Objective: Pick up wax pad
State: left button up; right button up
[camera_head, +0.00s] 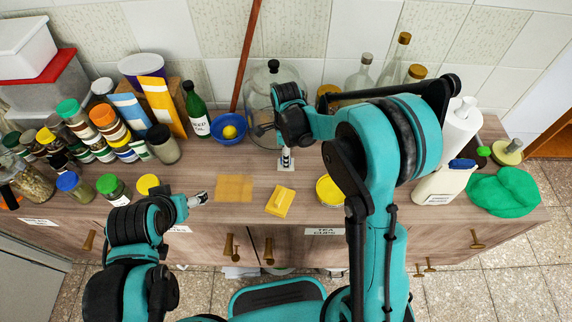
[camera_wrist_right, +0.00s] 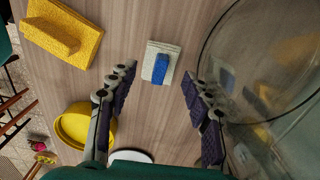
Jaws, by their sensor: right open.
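A small cream pad with a blue block on top (camera_wrist_right: 162,62) lies flat on the wooden counter in the right wrist view. In the head view its pale edge shows (camera_head: 286,166) below my right gripper (camera_head: 286,154). My right gripper, also in the right wrist view (camera_wrist_right: 158,78), is open and empty, its fingers apart on either side of the pad's line. A yellow pad with a raised grip (camera_head: 280,201) lies nearer the front, also in the right wrist view (camera_wrist_right: 65,30). No label shows which is the wax pad. My left gripper (camera_head: 198,199) hangs over the counter's front left; its fingers are too small to judge.
A large glass jar (camera_head: 262,100) stands close by the cream pad, also in the right wrist view (camera_wrist_right: 255,60). A yellow round lid (camera_head: 330,190), an orange flat square (camera_head: 234,188) and a blue bowl (camera_head: 229,128) are around. Several spice jars crowd the left.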

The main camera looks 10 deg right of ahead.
notch_tip(320, 180, down, 3)
jog(key=shift+f+b, duration=0.1)
jog(key=shift+b, duration=0.2)
jog(key=shift+c, duration=0.6)
jog(key=c, duration=0.8)
jog(key=shift+r, duration=0.25)
notch_tip(320, 180, up, 4)
jog(key=shift+r+p, duration=0.25)
jog(key=shift+p, duration=0.75)
jog(key=s+d+r+p, duration=0.2)
jog(key=s+d+r, duration=0.4)
jog(key=s, duration=0.3)
jog(key=shift+s+d+r+p, duration=0.15)
jog(key=shift+s+d+p, duration=0.05)
jog(key=shift+d+p, duration=0.2)
jog(key=o, duration=0.3)
jog(key=shift+c, duration=0.8)
